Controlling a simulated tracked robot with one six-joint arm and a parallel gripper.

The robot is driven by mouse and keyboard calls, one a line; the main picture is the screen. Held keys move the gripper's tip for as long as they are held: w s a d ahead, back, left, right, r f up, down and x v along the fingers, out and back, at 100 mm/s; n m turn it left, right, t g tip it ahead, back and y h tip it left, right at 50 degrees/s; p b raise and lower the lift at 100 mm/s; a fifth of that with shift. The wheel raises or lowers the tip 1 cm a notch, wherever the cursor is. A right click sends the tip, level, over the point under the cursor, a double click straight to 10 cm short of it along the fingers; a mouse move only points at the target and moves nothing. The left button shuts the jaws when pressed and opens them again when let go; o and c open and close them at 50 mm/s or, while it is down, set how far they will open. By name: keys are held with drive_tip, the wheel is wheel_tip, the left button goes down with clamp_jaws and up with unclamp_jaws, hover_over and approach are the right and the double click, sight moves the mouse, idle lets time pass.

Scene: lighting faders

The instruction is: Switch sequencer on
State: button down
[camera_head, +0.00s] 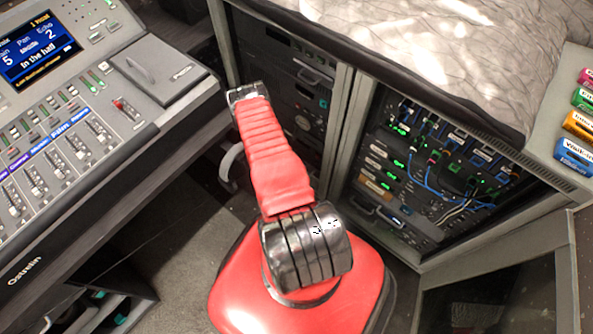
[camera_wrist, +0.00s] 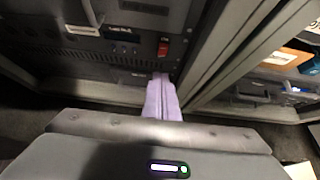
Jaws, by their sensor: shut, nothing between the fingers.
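A red switch (camera_wrist: 163,47) sits on the dark front panel of a rack unit (camera_wrist: 120,52) in the wrist view. Small white marking shows at the switch, too small to read. I cannot tell from the lettering whether this unit is the sequencer, nor which way the switch is set. My gripper (camera_wrist: 161,78) shows its pale lavender fingers shut together and empty. Their tips are just below the switch in the picture; whether they touch the panel is unclear. In the head view my red arm reaches toward the left rack (camera_head: 285,75), and the gripper and switch are hidden.
A right-hand rack (camera_head: 420,165) holds lit gear and blue and white cables. A mixing console (camera_head: 70,130) stands at the left. A crumpled grey cover (camera_head: 440,50) lies over the racks. Coloured labelled items (camera_head: 578,125) sit at the right edge. Upright frame posts divide the racks.

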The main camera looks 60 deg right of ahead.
sight(316, 156)
drive_tip(key=shift+s+d+f, duration=0.2)
drive_tip(key=shift+d+f, duration=0.25)
drive_tip(key=shift+d, duration=0.85)
drive_tip(key=shift+s+d+f, duration=0.2)
drive_tip(key=shift+d+f, duration=0.2)
drive_tip(key=shift+d, duration=0.85)
drive_tip(key=shift+s+d+f, duration=0.2)
drive_tip(key=shift+d+f, duration=0.25)
drive_tip(key=shift+d, duration=0.85)
drive_tip(key=shift+w, duration=0.1)
